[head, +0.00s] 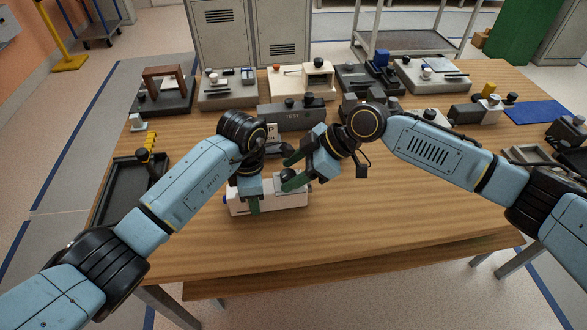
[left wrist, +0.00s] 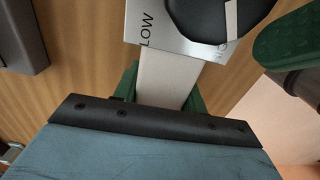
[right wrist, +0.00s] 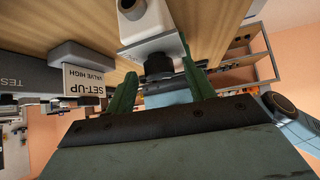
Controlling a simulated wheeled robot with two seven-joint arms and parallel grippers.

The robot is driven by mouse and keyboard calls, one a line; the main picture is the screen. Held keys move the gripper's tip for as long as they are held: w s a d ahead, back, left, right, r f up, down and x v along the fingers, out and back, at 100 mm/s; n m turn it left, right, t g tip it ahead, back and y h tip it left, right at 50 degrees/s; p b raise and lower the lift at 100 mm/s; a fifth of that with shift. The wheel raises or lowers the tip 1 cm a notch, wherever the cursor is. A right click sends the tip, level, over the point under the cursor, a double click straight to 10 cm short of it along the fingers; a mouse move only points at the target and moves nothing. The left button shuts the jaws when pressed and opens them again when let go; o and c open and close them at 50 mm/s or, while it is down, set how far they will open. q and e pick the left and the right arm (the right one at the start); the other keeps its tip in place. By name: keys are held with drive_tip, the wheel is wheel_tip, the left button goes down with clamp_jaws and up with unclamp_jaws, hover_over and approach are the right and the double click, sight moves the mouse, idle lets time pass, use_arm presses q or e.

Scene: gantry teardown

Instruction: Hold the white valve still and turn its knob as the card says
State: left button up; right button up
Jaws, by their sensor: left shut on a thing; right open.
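The white valve (head: 290,201) lies near the table's front edge. My left gripper (head: 254,200) is shut on its body, which also shows between the fingers in the left wrist view (left wrist: 165,78). Its black knob (left wrist: 212,12) has a white line and sits on a plate marked LOW; a second label is partly hidden. My right gripper (right wrist: 160,82) is open, its green fingers on either side of the knob (right wrist: 158,66); I cannot tell whether they touch it. The card (right wrist: 86,86) reads SET-UP, VALVE HIGH; in the head view my left arm partly covers it.
A grey TEST block (head: 292,117) stands behind the valve. Several fixtures line the table's back, and a black tray (head: 122,192) lies at the left. A blue mat (head: 537,112) lies at the right. The wooden top (head: 400,215) is clear to the valve's right.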

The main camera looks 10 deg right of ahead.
drive_tip(key=c, duration=1)
drive_tip(key=shift+m+t, duration=0.4)
drive_tip(key=o, duration=1)
drive_tip(key=shift+d+r, duration=0.1)
drive_tip(key=v, duration=1.1)
drive_tip(key=shift+s+d+r, duration=0.15)
drive_tip(key=shift+d+r, duration=0.1)
drive_tip(key=shift+r, duration=0.05)
